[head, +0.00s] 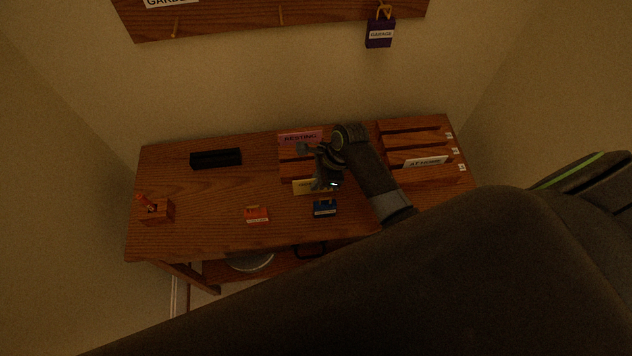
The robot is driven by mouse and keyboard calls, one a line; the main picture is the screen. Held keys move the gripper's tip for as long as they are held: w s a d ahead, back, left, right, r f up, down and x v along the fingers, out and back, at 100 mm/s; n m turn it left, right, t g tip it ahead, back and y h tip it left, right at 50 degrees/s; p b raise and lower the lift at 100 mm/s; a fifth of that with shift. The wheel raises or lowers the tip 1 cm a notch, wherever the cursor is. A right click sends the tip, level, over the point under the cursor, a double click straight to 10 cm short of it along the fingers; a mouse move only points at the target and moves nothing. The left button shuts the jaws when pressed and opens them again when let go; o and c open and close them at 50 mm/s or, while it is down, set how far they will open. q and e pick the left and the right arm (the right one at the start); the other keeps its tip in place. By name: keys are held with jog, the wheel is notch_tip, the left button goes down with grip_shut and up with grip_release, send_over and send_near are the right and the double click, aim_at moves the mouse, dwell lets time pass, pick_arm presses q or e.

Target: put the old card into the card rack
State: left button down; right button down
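A pink card reading something like "RESTING" (301,138) stands at the back of the middle wooden rack (288,170). A yellow card (303,187) shows at the front of that rack, partly behind my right gripper. A white card (426,161) stands in a slot of the right wooden rack (412,141). I cannot tell which card is the old one. My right gripper (326,184) points down over the front of the middle rack, beside the yellow card. Its fingers are dark and small, so whether they grip the card is unclear. My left gripper is out of view.
A red tag (257,215) and a blue tag (325,209) lie near the desk's front. A purple tag (380,36) hangs on the wall board. The desk's left middle is clear.

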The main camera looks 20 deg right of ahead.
jog(key=shift+f, duration=0.85)
jog(key=shift+f, duration=0.1)
jog(key=c, duration=1.6)
grip_release()
jog(key=shift+c, duration=0.2)
